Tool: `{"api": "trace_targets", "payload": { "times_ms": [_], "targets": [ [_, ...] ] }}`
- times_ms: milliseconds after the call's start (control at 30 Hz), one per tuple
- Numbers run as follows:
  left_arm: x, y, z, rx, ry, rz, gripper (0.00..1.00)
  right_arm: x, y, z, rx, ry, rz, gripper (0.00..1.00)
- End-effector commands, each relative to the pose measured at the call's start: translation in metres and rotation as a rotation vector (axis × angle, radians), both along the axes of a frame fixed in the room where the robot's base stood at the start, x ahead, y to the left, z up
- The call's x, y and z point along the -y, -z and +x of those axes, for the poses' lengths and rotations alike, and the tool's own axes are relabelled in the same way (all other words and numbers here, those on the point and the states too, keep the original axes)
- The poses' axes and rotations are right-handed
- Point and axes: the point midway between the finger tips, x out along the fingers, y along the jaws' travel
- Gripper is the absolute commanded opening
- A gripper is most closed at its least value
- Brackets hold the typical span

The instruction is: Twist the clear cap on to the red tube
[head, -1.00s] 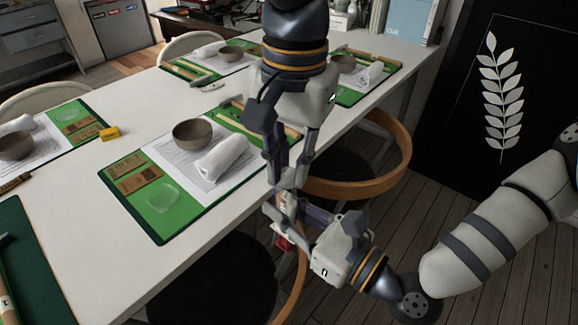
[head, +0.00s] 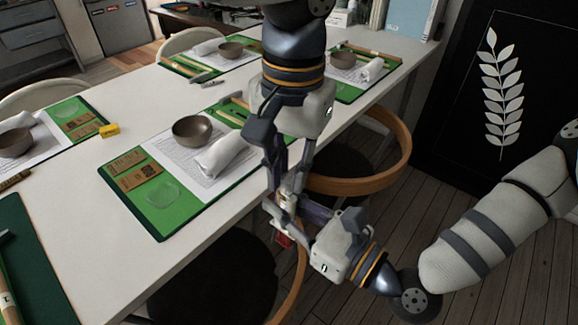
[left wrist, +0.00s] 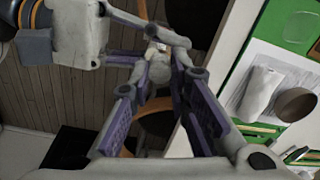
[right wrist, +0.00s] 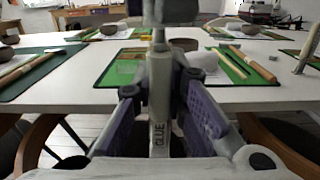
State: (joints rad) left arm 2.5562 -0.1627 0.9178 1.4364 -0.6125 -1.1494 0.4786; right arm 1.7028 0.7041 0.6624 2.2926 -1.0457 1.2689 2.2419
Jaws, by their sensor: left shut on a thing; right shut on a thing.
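My left gripper (head: 287,182) comes down from above, just over my right gripper (head: 283,212), beyond the table's near edge. My right gripper is shut on the tube, whose red lower end (head: 284,241) shows below its fingers in the head view. In the right wrist view the tube (right wrist: 160,105) stands upright between the fingers with a pale side lettered GLUE, and a thin nozzle (right wrist: 159,42) rises toward my left gripper. My left gripper is shut at the tube's top. The clear cap cannot be made out; the left fingers likely hide it. Whether cap and tube touch cannot be told.
The white table (head: 90,225) holds green mats with bowls, rolled cloths and tools. A yellow box (head: 109,130) lies between mats. A round-backed wooden chair (head: 385,175) stands close behind the grippers.

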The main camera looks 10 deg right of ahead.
Motion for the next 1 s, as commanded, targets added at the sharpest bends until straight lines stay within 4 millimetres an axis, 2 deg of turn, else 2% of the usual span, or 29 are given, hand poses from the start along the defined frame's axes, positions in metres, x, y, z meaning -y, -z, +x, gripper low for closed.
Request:
{"api": "trace_targets", "payload": {
  "times_ms": [467,567,667,900,1000],
  "targets": [
    [-0.0004,0.0096,0.0002,0.001,0.001,0.001,0.09,0.0,-0.0002,0.0,0.0,0.0,0.0,0.0],
    [-0.0002,0.0094,0.0002,-0.002,0.049,0.002,0.09,0.0,-0.0002,0.0,0.0,0.0,0.0,0.0],
    [0.0005,0.0095,-0.0004,-0.01,0.27,0.005,0.09,0.0,-0.0001,0.0,0.0,0.0,0.0,0.0],
    [0.0016,0.0103,-0.0038,-0.046,1.144,0.018,0.09,-0.0001,0.0,-0.0001,0.0,0.0,0.0,0.0],
    [0.0012,0.0101,-0.0047,-0.056,1.422,0.023,0.09,-0.0001,0.0,-0.0001,0.0,0.0,0.0,0.0]
  ]
}}
